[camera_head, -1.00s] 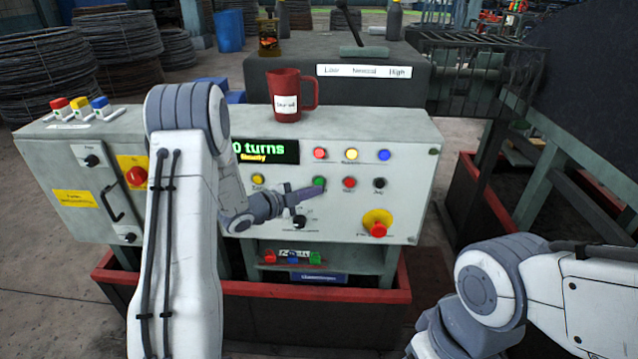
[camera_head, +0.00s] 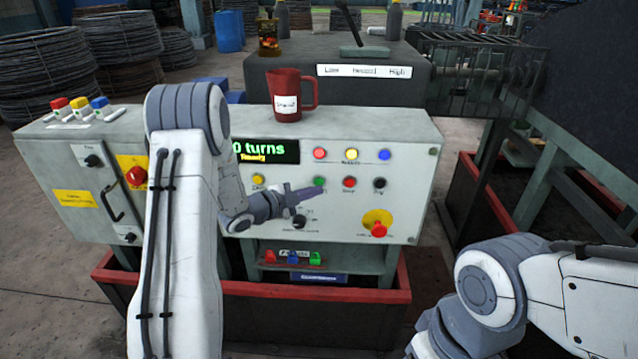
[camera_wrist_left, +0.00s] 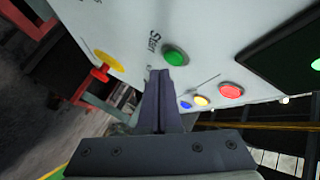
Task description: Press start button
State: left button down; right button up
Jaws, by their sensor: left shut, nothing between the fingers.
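The green start button (camera_head: 319,182) is on the sloped front of the grey control panel (camera_head: 420,150), in the row below the display. It shows in the left wrist view (camera_wrist_left: 175,56) beside a "Start" label. My left gripper (camera_head: 318,191) is shut and empty, its fingertips just below the green button in the head view. In the left wrist view the shut fingers (camera_wrist_left: 160,74) point at the panel, their tips a little short of the button in the picture. I cannot tell whether they touch the panel. My right gripper is out of view.
A red stop button on a yellow base (camera_head: 377,228) is at the lower right. A red button (camera_head: 349,182) and black knob (camera_head: 379,183) sit right of the green one. A red mug (camera_head: 287,100) stands on the panel top. The display (camera_head: 265,151) reads "0 turns".

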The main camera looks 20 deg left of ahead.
pick_arm(q)
jog(key=shift+w, duration=0.15)
jog(key=shift+w+a, duration=0.1)
jog(key=shift+w, duration=0.15)
